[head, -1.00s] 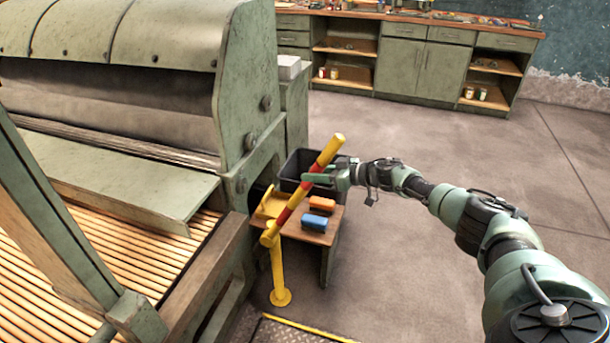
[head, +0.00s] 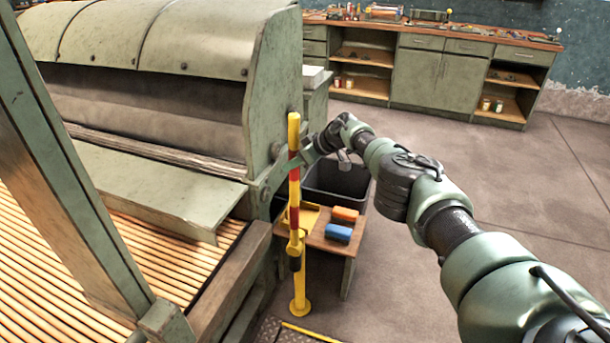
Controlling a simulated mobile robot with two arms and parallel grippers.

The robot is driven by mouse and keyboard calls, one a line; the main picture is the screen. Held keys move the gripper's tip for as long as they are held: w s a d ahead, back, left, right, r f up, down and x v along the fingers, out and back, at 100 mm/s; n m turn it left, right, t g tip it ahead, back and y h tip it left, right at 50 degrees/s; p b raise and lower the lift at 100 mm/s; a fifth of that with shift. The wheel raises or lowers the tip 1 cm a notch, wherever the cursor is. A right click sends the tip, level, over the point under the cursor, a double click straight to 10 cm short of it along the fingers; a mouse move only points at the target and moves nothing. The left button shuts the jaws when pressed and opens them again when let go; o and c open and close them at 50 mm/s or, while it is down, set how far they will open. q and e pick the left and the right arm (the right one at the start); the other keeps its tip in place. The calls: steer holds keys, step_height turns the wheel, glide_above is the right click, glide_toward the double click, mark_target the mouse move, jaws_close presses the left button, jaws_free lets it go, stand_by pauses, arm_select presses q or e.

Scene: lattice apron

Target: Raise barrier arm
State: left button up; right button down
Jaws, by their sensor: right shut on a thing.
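The barrier arm (head: 294,200) is a yellow bar with red bands in the head view. It stands nearly upright, pivoting on a yellow post (head: 299,280) with a round foot on the floor. A dark end piece hangs below the pivot. My right gripper (head: 293,163) is shut on the barrier arm at its upper part, around a red band, reaching it from the right. The fingertips are small and partly hidden at the bar. My left gripper is out of view.
The large green machine (head: 185,185) is close on the left. Floor at right is clear.

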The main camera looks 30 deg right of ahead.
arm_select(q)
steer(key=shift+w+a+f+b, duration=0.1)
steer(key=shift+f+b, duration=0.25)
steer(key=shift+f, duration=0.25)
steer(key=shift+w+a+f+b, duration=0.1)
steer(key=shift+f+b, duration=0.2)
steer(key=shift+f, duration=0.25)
arm_select(e)
steer(key=shift+w+a+f+g, duration=0.2)
steer(key=shift+w+a+g, duration=0.1)
steer(key=shift+a, duration=0.25)
steer(key=shift+r, duration=0.1)
steer(key=c, duration=1.3)
jaws_free()
steer(key=shift+c, duration=0.2)
steer(key=shift+o, duration=1.4)
steer(key=shift+w+a, duration=0.15)
steer(key=shift+r, duration=0.15)
